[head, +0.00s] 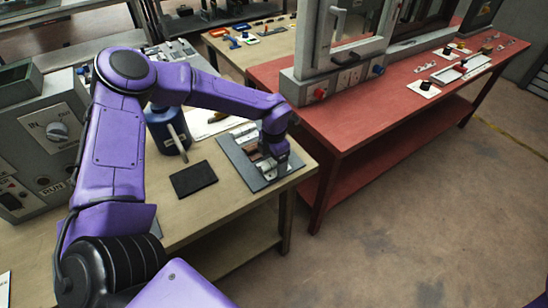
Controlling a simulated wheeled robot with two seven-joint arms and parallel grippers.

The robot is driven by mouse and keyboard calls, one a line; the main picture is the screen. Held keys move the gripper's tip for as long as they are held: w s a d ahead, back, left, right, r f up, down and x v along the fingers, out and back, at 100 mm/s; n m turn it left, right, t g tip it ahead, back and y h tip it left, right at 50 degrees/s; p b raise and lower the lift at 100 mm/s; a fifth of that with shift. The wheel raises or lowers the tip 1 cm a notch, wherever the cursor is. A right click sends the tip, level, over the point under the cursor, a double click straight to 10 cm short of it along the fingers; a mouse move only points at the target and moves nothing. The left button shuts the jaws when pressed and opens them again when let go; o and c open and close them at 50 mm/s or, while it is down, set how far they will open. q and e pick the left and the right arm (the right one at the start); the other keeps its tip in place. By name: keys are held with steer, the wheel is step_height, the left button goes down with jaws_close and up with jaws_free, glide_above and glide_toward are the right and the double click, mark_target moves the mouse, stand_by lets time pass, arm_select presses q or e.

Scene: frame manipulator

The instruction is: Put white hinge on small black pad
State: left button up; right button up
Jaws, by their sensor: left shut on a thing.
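The small black pad (193,179) lies flat and bare on the beige workbench. A grey plate (238,165) with several small parts in brown and pale tones lies to its right, near the bench's right edge. My left gripper (267,167) points down over the right part of this plate. It is shut on a small pale piece, which looks like the white hinge; the wrist and fingers hide most of it. I cannot tell whether the piece touches the plate. My right gripper is out of view.
A dark blue cylindrical container (163,134) stands behind the black pad. A grey control box (45,140) stands at the left. A red table (370,115) with a grey machine frame is beyond the bench at the right. The bench around the pad's front is clear.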

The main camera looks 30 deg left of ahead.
arm_select(q)
steer(key=shift+f, duration=0.25)
steer(key=o, duration=1)
